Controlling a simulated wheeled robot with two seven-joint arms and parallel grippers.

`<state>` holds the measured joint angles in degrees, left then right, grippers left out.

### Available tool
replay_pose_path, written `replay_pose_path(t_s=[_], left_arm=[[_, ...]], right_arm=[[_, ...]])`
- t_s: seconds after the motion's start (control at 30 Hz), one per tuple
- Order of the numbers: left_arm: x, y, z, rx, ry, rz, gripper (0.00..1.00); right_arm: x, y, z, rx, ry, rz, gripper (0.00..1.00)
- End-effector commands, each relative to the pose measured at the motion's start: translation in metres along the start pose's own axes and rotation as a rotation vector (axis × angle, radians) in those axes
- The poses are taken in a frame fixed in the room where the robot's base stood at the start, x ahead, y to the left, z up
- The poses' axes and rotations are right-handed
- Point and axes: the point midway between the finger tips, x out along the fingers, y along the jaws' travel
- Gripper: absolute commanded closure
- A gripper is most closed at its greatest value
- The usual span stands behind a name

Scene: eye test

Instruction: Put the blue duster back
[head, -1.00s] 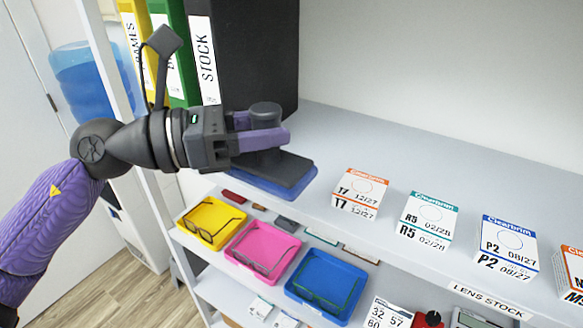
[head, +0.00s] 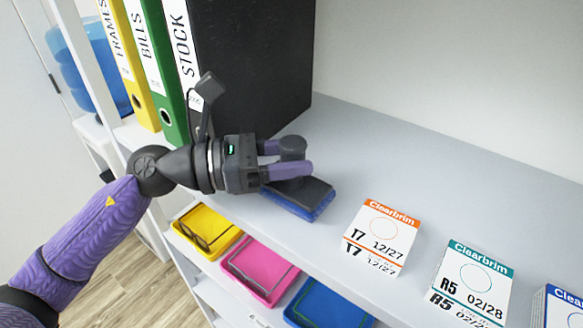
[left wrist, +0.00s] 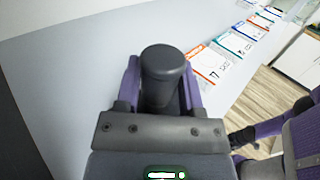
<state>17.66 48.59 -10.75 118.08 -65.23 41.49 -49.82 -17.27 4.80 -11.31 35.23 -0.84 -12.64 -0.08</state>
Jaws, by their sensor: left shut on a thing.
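The blue duster (head: 312,207) has a dark block, a blue pad underneath and a dark round knob on top. It is at the upper shelf (head: 345,135), near the front edge and in front of the black STOCK binder (head: 262,70). I cannot tell whether its pad touches the shelf. My left gripper (head: 290,160) is shut on the knob, with a purple finger on each side. In the left wrist view the knob (left wrist: 163,75) stands between the fingers and hides the block.
Yellow (head: 130,60) and green (head: 163,70) binders stand left of the black one. White Clearbrim boxes, T7 (head: 380,237) and R5 (head: 472,282), stand right of the duster. Yellow (head: 205,232), pink (head: 258,272) and blue (head: 325,305) trays lie below. The shelf behind the boxes is clear.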

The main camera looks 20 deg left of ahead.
Motion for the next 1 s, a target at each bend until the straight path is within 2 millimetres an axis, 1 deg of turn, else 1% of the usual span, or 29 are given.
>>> replay_pose_path(t_s=[0.03,0.1,0.3,0.43,0.47,0.5,0.57,0.6,0.63,1.0], left_arm=[[0.0001,0.0,-0.0081,-0.003,0.0,0.0,1.0],[0.0,-0.0001,-0.012,-0.001,0.0,0.0,1.0],[0.0,-0.0001,-0.0112,0.001,0.0,0.0,1.0],[0.0,-0.0001,-0.0155,0.001,0.0,0.0,1.0],[0.0,-0.0001,-0.0149,0.001,0.0,0.0,0.47],[0.0,-0.0001,-0.0141,0.001,0.0,0.0,0.39],[0.0,-0.0002,-0.0139,0.001,0.0,0.0,0.26],[0.0,-0.0001,-0.0138,0.001,0.0,0.0,0.18],[0.0,-0.0001,-0.0138,0.001,0.0,0.0,0.16],[0.0,-0.0001,-0.0133,0.001,0.0,0.0,0.16]], right_arm=[[0.002,0.0006,0.0005,-0.001,-0.001,0.001,0.25],[0.002,0.0022,0.0009,-0.002,-0.002,0.004,0.25],[0.0015,0.0077,0.002,-0.005,-0.004,0.012,0.25],[0.0063,0.0078,0.0025,-0.006,-0.004,0.013,0.25],[0.0057,0.0078,0.0024,-0.005,-0.004,0.012,0.25],[0.005,0.0078,0.0022,-0.005,-0.004,0.012,0.25],[0.0048,0.0076,0.0021,-0.005,-0.003,0.012,0.25],[0.0048,0.0074,0.0019,-0.005,-0.003,0.012,0.25],[0.0048,0.0072,0.0018,-0.005,-0.003,0.012,0.25],[0.0044,0.0038,0.0002,-0.003,0.0,0.006,0.25]])
